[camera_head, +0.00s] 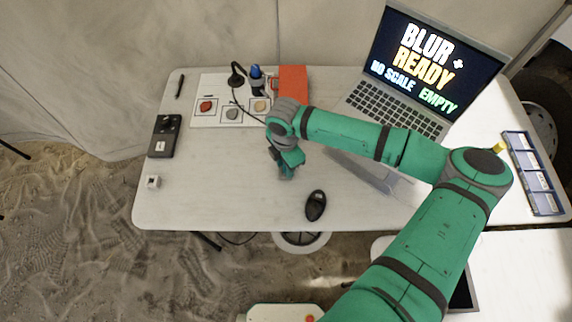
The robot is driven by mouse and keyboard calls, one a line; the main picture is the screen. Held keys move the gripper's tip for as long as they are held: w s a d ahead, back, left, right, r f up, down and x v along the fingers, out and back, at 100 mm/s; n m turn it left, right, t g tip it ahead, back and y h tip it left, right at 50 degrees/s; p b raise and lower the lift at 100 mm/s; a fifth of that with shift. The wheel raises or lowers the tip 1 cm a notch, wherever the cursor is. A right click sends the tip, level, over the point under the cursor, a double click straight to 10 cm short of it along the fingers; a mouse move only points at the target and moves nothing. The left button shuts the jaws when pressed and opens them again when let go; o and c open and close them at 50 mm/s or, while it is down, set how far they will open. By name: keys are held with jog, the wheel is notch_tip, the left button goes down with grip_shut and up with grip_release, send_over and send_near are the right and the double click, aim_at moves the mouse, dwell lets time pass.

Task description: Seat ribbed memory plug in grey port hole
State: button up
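My gripper (286,174) hangs low over the middle of the white table, pointing down, left of the laptop. Its fingers are small and seen from above, so I cannot tell whether they are open or hold anything. I cannot make out a ribbed memory plug; it may be hidden by the gripper or too small. A small pale grey-white block (153,182) with a dark spot stands near the table's left edge. It could be the port, but I cannot tell. It is well left of my gripper.
A laptop (392,108) stands behind my arm. A black mouse (316,205) lies near the front edge. A dark box (163,136), a white sheet (207,121) with stones, a red-orange box (293,82) and a compartment tray (533,172) are around. The left-centre table is clear.

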notch_tip(320, 180, up, 12)
jog(key=w+a+r+m+t+y, duration=0.1)
jog(key=a+r+y, duration=0.25)
jog(key=a, duration=0.85)
jog(key=w+a+r+t+y, duration=0.15)
jog(key=a+y, duration=0.35)
jog(key=a, duration=0.7)
jog(key=a+r+m+t+y, duration=0.65)
jog(key=a+r, duration=0.25)
jog(key=r, duration=0.3)
jog(key=s+d+f+m+t+h, duration=0.4)
jog(key=d+f+m+h, duration=0.2)
jog(key=d+f+m, duration=0.25)
jog(key=s+d+f+m+t+h, duration=0.45)
jog(key=d+f+m, duration=0.35)
jog(key=d+m, duration=0.2)
jog(key=s+d+f+h, duration=0.1)
jog(key=s+d+f, duration=0.1)
jog(key=s+d, duration=0.3)
jog(key=s+d+f+g+h, duration=0.1)
jog(key=s+d, duration=0.3)
jog(key=s, duration=0.7)
jog(key=s+d+f+n+g+h, duration=0.1)
jog(key=s+d+f+h, duration=0.1)
jog(key=s+d, duration=0.3)
jog(key=s+f, duration=0.1)
jog(key=s, duration=0.2)
jog(key=shift+d, duration=0.35)
